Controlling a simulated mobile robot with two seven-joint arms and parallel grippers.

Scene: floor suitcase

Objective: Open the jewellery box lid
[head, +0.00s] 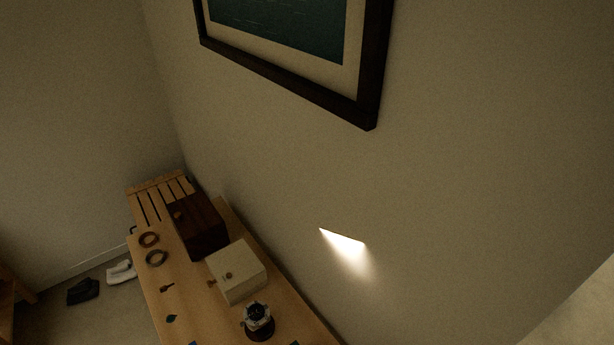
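Two boxes stand side by side on a wooden table top (190,300) at the lower left of the head view. One is a dark brown wooden box (204,228) with a small round knob-like detail on it. The other is a cream box (240,268) with small brown knobs at its front. Both look closed. I cannot tell for sure which is the jewellery box. Neither of my grippers is in view.
Two brown rings (149,240), a few small dark items (167,287) and a dark stand with a watch-like object (258,322) share the table. A slatted wooden piece (158,198) is behind. Shoes (84,291) lie on the floor. A framed picture (370,75) hangs on the wall.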

